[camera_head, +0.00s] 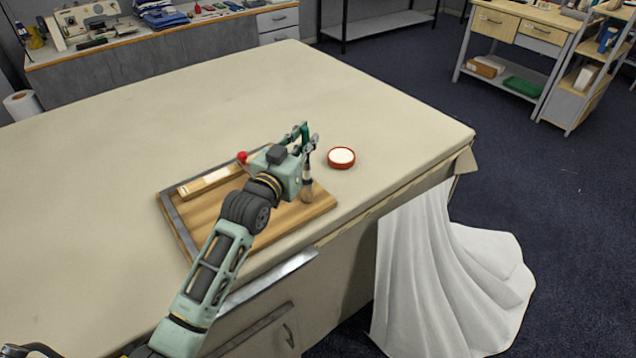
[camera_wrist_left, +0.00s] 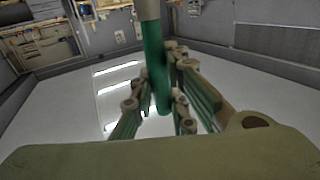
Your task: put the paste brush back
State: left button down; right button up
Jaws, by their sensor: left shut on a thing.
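My left gripper (camera_head: 307,143) is shut on the paste brush (camera_head: 307,188), which hangs upright with its bristles down over the right part of the wooden board (camera_head: 295,218). I cannot tell whether the bristles touch the board. In the left wrist view the brush's handle (camera_wrist_left: 154,60) stands between the fingers (camera_wrist_left: 158,108). A round red pot with white paste (camera_head: 341,158) stands on the cloth, to the right of the gripper and apart from it. My right gripper is not in view.
A pale wooden piece (camera_head: 210,181) lies on the board's left part. A red knob (camera_head: 242,157) shows behind my arm. The cloth table (camera_head: 240,95) is clear behind the board. A white cloth (camera_head: 440,270) hangs to the floor at the right.

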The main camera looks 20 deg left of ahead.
aim_at(306, 168)
pick_arm(q)
notch_tip(306, 168, down, 3)
jog(key=shift+w+a, duration=0.1)
jog(key=shift+a, duration=0.05)
jog(key=shift+f, duration=0.35)
notch_tip(306, 168, down, 3)
jog(key=shift+f+p, duration=0.1)
jog(key=shift+p, duration=0.25)
jog(key=shift+f, duration=0.4)
jog(key=c, duration=1.7)
grip_release()
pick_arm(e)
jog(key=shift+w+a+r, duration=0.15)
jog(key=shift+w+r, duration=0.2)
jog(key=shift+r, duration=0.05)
